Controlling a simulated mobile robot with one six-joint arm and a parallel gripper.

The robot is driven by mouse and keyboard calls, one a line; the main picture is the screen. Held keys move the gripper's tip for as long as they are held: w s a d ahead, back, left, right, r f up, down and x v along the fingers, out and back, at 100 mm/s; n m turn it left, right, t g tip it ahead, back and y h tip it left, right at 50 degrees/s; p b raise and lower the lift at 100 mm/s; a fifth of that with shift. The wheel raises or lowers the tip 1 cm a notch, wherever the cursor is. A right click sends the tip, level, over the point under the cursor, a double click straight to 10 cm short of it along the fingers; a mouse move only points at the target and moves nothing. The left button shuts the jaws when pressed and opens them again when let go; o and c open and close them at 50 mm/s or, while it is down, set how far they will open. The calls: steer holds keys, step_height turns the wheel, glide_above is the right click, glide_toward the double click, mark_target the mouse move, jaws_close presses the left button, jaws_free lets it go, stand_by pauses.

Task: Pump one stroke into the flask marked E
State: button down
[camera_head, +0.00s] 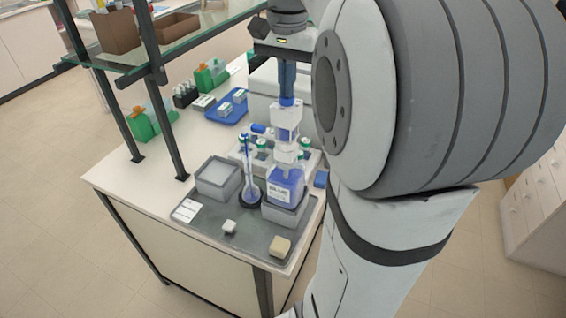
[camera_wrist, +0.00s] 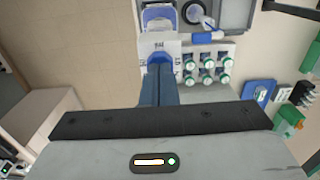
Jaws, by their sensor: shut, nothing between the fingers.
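A bottle-top pump (camera_head: 287,130), white with a blue top, stands on a bottle of blue liquid (camera_head: 284,188) on a grey block. The pump also shows in the wrist view (camera_wrist: 160,46). My gripper (camera_head: 287,95) points down right above the pump's blue top, its blue fingers shut and empty. In the wrist view the fingertips (camera_wrist: 159,70) overlap the blue top; I cannot tell whether they touch it. A narrow-necked flask (camera_head: 250,190) stands in a dark ring left of the bottle. It also shows in the wrist view (camera_wrist: 196,13). I cannot read any letter on it.
A grey tray (camera_head: 262,240) holds the bottle, flask, an open grey box (camera_head: 217,177) and small blocks. Several green-capped bottles (camera_wrist: 207,65) stand in a rack behind the pump. A glass shelf (camera_head: 185,45) on dark posts overhangs the bench's left side.

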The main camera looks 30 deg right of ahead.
steer(key=shift+f+b, duration=0.4)
steer(key=shift+f, duration=0.55)
stand_by(0.4)
steer(key=shift+r+p, duration=1.95)
steer(key=shift+r, duration=0.25)
step_height(320, 180, up, 5)
steer(key=p, duration=0.4)
